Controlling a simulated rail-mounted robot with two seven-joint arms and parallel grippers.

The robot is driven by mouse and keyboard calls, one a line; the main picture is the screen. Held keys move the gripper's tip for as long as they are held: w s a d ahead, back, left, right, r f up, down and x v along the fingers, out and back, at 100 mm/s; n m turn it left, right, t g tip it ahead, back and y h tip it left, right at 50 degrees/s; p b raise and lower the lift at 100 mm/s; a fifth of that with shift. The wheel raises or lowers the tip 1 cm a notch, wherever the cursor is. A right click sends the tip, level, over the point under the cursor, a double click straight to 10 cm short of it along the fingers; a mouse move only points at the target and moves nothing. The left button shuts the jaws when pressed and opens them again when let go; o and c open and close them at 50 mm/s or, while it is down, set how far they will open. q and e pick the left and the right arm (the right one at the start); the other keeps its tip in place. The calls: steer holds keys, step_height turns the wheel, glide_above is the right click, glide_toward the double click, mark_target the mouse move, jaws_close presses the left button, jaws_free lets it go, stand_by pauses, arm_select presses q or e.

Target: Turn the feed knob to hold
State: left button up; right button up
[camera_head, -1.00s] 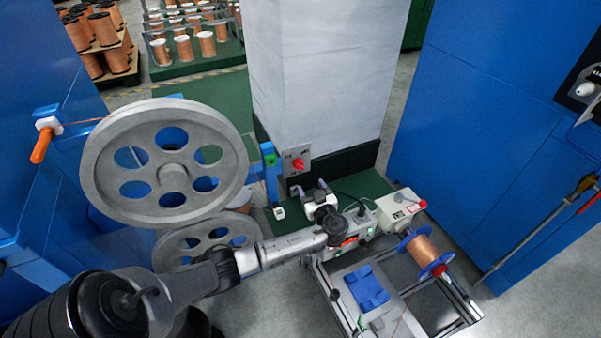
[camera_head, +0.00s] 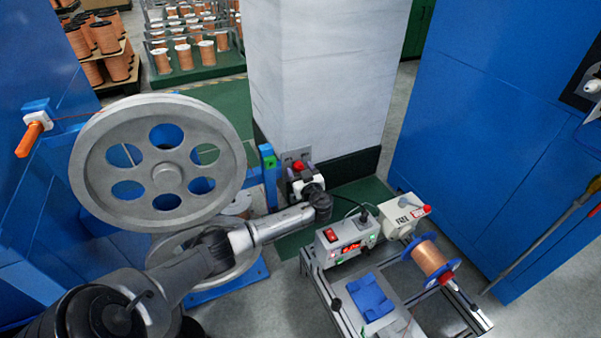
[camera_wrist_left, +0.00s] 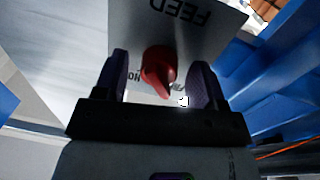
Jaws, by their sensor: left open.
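The red feed knob (camera_wrist_left: 158,72) is on a light grey plate (camera_wrist_left: 180,25) marked FEED, upside down in the left wrist view. Its narrow end points down and slightly right there. Smaller lettering beside it is partly hidden. In the head view the knob (camera_head: 298,166) shows as a small red spot on the pillar's lower corner. My left gripper (camera_wrist_left: 160,66) is open, with one dark purple finger on each side of the knob and a visible gap on both sides. In the head view the left gripper (camera_head: 300,174) is at the plate. My right gripper is not in view.
A large grey pulley wheel (camera_head: 88,165) stands left of my left arm. A grey control box (camera_head: 345,238) and a copper spool (camera_head: 430,257) sit on a metal frame at the lower right. The white pillar (camera_head: 320,90) rises behind the plate. Blue cabinets (camera_head: 490,130) stand right.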

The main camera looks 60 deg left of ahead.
arm_select(q)
steer(key=c, duration=0.9)
steer(key=m+p, duration=0.2)
steer(key=shift+r+m, duration=0.15)
steer(key=shift+m, duration=0.15)
steer(key=m+p, duration=0.3)
steer(key=m, duration=0.2)
steer(key=shift+s+p, duration=0.1)
steer(key=shift+p, duration=0.25)
steer(key=m+p, duration=0.2)
steer(key=m, duration=0.2)
steer(key=shift+r+g, duration=0.1)
steer(key=shift+g, duration=0.2)
steer(key=shift+m+h+p, duration=0.3)
steer(key=shift+m+p, duration=0.65)
steer(key=shift+m, duration=0.85)
